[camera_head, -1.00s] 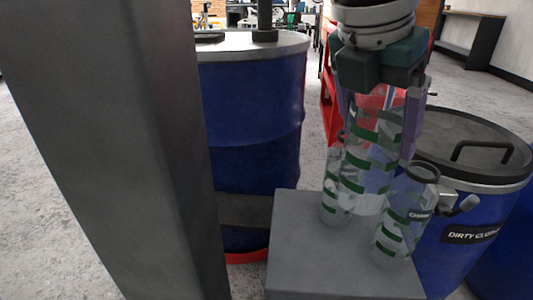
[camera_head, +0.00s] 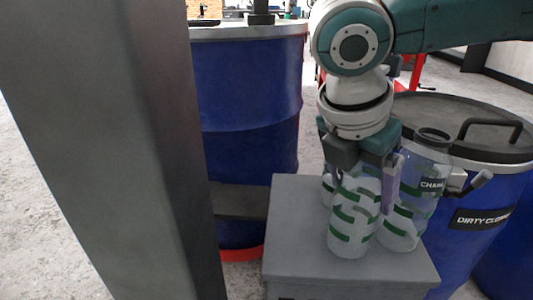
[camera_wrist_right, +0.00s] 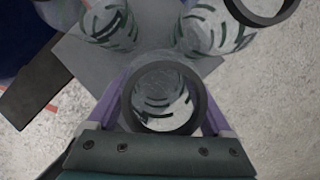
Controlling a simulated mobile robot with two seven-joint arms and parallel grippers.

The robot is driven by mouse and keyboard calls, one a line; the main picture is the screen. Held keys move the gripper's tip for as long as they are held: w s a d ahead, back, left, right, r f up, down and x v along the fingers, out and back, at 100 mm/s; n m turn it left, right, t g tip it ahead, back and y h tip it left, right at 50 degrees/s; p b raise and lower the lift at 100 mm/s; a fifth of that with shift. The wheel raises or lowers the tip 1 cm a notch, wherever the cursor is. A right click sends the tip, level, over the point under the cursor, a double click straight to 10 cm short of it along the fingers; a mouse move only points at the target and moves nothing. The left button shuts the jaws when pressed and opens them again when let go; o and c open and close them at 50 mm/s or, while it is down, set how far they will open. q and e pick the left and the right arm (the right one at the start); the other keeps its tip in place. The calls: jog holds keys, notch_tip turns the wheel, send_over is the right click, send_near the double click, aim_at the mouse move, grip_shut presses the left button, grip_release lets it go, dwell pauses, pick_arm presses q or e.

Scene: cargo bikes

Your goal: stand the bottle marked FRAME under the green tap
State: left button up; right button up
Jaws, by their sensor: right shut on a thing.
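My right gripper (camera_head: 365,180) points down and is shut on a clear bottle with green bands (camera_head: 354,228). Its purple fingers lie on both sides of the bottle, whose dark open rim (camera_wrist_right: 165,97) faces the right wrist camera. I see no readable label on it. The held bottle is at the grey stand's top, and I cannot tell whether it touches. A clear bottle labelled CHAIN (camera_head: 430,165) is close on its right. Another banded bottle (camera_head: 326,187) is partly hidden behind it. No green tap shows. My left gripper is not in view.
The grey stand (camera_head: 300,255) has free room at its left and front. A blue drum (camera_head: 250,110) stands behind left, with a black fitting on its lid. A blue bin marked DIRTY CLOTHS (camera_head: 465,255) stands close at right.

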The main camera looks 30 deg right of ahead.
jog(key=o, duration=1.1)
jog(key=shift+f, duration=0.1)
jog(key=shift+o, duration=0.2)
